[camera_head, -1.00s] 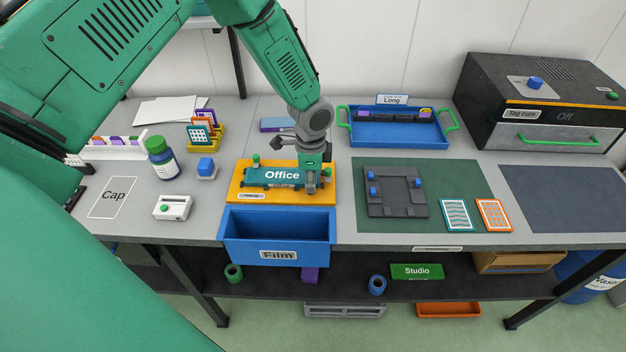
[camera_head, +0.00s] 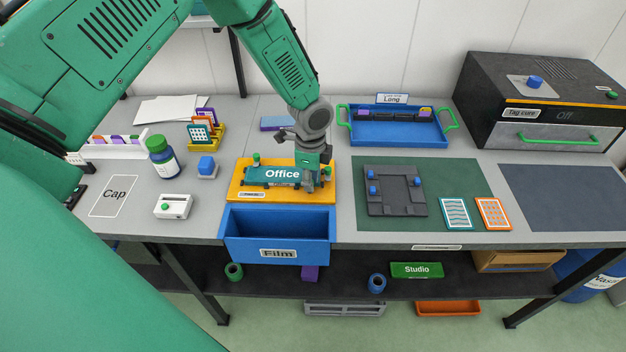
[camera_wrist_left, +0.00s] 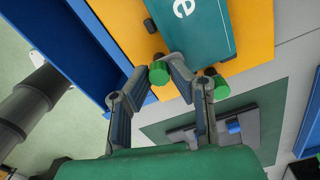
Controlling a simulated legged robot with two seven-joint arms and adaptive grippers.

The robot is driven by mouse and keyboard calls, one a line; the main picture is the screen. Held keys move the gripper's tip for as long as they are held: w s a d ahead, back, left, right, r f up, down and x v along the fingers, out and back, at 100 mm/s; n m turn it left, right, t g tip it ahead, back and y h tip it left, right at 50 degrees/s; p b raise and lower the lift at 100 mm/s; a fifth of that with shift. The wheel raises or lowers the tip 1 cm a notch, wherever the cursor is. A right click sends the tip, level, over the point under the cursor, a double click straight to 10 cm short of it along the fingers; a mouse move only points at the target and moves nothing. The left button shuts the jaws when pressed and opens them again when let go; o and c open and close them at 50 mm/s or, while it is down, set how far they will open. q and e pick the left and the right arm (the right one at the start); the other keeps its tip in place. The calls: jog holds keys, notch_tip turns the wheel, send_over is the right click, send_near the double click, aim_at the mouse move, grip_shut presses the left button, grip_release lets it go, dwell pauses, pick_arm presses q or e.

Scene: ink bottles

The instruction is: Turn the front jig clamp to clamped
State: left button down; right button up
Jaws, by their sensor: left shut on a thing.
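The orange jig (camera_head: 240,190) lies on the bench with a teal "Office" plate (camera_head: 282,174) on it. My left gripper (camera_head: 308,186) is over the jig's right front end, pointing down. In the left wrist view, its fingers (camera_wrist_left: 163,70) are shut on a green clamp knob (camera_wrist_left: 159,73) at the front edge of the jig, beside the plate. The fingers hide this knob in the head view. A second green knob (camera_head: 327,171) stands farther back on the right, also seen behind a finger in the wrist view (camera_wrist_left: 219,88). Another green knob (camera_head: 256,159) is at the back left. My right gripper is not in view.
A blue "Film" bin (camera_head: 234,240) sits right in front of the jig. A green mat (camera_head: 460,180) with a dark fixture (camera_head: 395,205) lies to the right.

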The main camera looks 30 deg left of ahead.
pick_arm(q)
jog(key=c, duration=1.5)
grip_release()
jog(key=shift+w+a+r, duration=0.1)
jog(key=shift+a, duration=0.15)
jog(key=shift+o, duration=0.2)
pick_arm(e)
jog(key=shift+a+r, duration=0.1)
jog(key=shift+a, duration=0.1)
pick_arm(q)
jog(key=shift+a, duration=0.1)
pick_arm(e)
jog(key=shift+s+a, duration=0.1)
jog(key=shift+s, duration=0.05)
pick_arm(q)
notch_tip(320, 180, up, 12)
jog(key=shift+f, duration=0.2)
